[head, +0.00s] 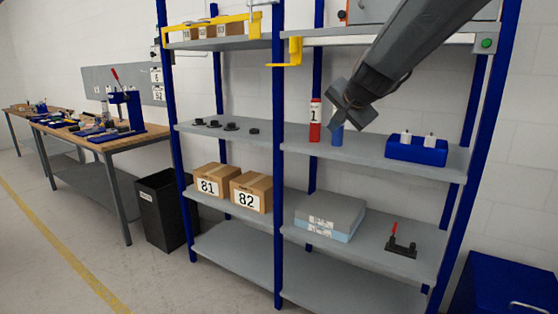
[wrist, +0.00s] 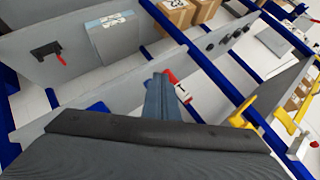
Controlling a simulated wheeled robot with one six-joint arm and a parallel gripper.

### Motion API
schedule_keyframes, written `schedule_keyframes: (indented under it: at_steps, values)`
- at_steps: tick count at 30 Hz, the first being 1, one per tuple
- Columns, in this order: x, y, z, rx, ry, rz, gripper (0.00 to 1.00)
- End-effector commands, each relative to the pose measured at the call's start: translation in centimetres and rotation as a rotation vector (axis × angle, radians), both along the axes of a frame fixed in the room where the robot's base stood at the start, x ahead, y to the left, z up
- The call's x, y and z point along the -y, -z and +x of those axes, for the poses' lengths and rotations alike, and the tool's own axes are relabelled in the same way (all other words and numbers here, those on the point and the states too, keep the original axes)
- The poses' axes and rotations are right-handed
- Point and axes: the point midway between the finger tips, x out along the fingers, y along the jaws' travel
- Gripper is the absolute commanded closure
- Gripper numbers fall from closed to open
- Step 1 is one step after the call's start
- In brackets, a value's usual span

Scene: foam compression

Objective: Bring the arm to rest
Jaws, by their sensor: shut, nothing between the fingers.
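My arm reaches in from the upper right of the head view. My gripper (head: 343,104) is at its lower end, shut and empty. The red cylinder (wrist: 183,88) shows behind that piece.
A blue holder (head: 416,149) with two white-topped items stands right on the middle shelf. Boxes 81 (head: 208,186) and 82 (head: 246,200), a grey-blue case (head: 329,215) and a red-handled clamp (head: 401,248) sit below. Yellow brackets (head: 284,54) jut out above. Floor at left is clear.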

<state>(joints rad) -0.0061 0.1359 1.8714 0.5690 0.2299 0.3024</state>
Motion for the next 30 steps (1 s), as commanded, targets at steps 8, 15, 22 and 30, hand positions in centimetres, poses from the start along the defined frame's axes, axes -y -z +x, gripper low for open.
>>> schedule_keyframes:
  at_steps: [8, 15, 22, 30]
  values:
    - [0.7, 15.0, -12.8, -0.309, -0.247, -0.265, 1.0]
    - [2.0, 24.3, -25.9, -0.558, -0.495, -0.439, 1.0]
    - [3.2, 28.5, -34.6, -0.704, -0.666, -0.525, 1.0]
    - [3.5, 29.2, -36.5, -0.734, -0.706, -0.543, 1.0]
